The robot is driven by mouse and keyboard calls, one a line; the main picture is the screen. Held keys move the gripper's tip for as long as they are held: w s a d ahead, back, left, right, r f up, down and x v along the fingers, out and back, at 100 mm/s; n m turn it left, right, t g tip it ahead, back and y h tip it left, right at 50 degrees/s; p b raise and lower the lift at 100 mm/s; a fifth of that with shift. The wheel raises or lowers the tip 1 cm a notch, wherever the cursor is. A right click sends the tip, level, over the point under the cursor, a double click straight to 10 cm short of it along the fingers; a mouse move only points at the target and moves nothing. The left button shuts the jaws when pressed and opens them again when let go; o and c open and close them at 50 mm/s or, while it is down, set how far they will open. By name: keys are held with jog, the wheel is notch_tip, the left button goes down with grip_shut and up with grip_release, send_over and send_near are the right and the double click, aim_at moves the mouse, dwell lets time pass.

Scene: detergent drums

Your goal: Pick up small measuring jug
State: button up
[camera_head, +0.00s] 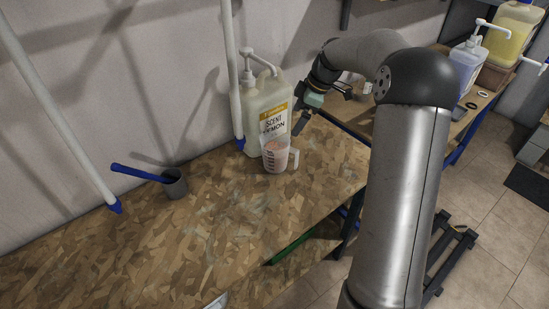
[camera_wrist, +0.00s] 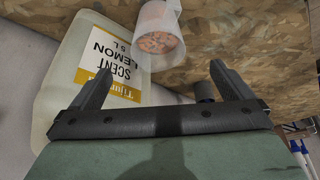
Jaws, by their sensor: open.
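The small measuring jug (camera_head: 275,156) is clear, with reddish markings and a handle on its right. It stands upright on the chipboard bench, just in front of the lemon detergent drum (camera_head: 268,104). In the wrist view the jug (camera_wrist: 158,36) is at the top centre, ahead of the fingers, and the drum (camera_wrist: 84,62) fills the left with its label upside down. My gripper (camera_head: 318,116) is open and empty, to the right of the drum and above the jug. In the wrist view my gripper (camera_wrist: 163,86) shows both fingers spread, with the left finger in front of the drum.
A white pole (camera_head: 232,75) rises beside the drum. More drums (camera_head: 468,65) stand on another bench at right. The bench front is clear.

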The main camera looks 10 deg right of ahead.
aim_at(285, 138)
jog(key=p+x, duration=0.1)
jog(key=x, duration=0.9)
jog(key=shift+p, duration=0.4)
jog(key=shift+p+x, duration=1)
jog(key=shift+x, duration=1.55)
jog(key=shift+w, duration=0.25)
jog(key=c, duration=1.3)
jog(key=shift+r, duration=0.2)
